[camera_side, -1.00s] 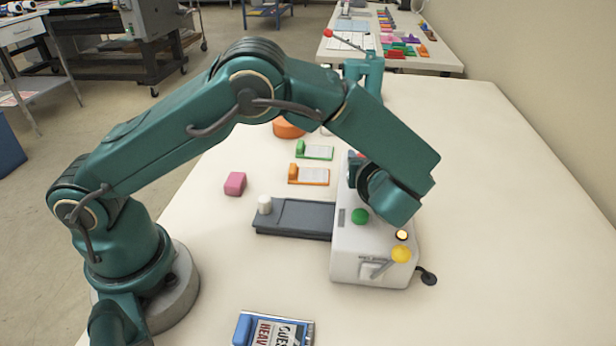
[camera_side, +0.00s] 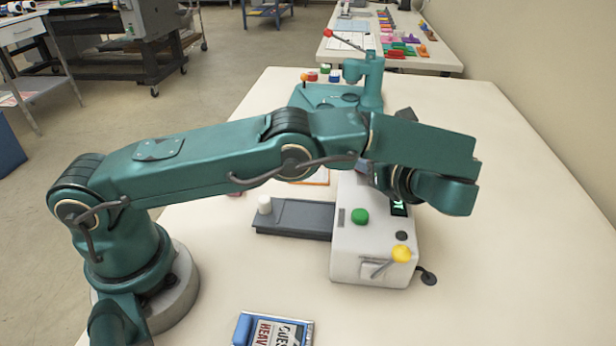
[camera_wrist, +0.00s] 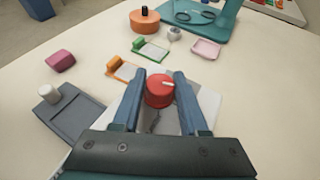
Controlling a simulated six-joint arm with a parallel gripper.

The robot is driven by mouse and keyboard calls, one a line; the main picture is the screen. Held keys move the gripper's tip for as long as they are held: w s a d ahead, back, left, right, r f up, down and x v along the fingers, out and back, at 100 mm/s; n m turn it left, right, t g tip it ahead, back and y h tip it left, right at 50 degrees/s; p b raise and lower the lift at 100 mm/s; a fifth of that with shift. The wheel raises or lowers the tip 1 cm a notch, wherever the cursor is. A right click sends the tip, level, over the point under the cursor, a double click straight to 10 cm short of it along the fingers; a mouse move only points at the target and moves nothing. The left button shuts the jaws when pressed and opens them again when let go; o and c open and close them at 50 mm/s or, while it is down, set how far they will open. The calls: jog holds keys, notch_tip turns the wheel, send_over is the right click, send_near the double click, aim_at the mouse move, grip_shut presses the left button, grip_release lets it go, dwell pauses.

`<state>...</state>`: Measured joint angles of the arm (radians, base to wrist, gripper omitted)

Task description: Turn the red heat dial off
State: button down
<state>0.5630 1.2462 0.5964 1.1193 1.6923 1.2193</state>
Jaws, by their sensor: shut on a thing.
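The red heat dial (camera_wrist: 159,90) sits between the two fingers of my gripper (camera_wrist: 158,84) in the wrist view. The fingers are shut on it, one on each side. A short white mark on its top points to the right. My arm hides the dial and fingertips in the side view.
A grey tray (camera_side: 295,215) with a white knob (camera_side: 264,204) extends left of the laminator. A pink block (camera_wrist: 60,61), orange tag (camera_wrist: 121,69) and green tag (camera_wrist: 150,50) lie beyond. A blue-edged sign (camera_side: 273,329) lies at the front. The table's right side is clear.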

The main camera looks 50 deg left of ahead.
jog(key=shift+a+r+n+g, duration=0.1)
jog(key=shift+n+g, duration=0.3)
jog(key=shift+g, duration=0.1)
dwell(0.4)
jog(key=shift+c, duration=2.2)
grip_release()
notch_tip(320, 180, up, 4)
jog(key=shift+r, duration=0.2)
jog(key=shift+s+a+r, duration=0.25)
jog(key=shift+s+a, duration=0.05)
jog(key=shift+a, duration=0.25)
jog(key=shift+s+a+r, duration=0.25)
jog(key=shift+a, duration=0.25)
jog(key=s+a+r, duration=0.4)
jog(key=a+r, duration=0.1)
jog(key=a, duration=0.3)
jog(key=shift+a+r, duration=0.25)
jog(key=shift+r, duration=0.05)
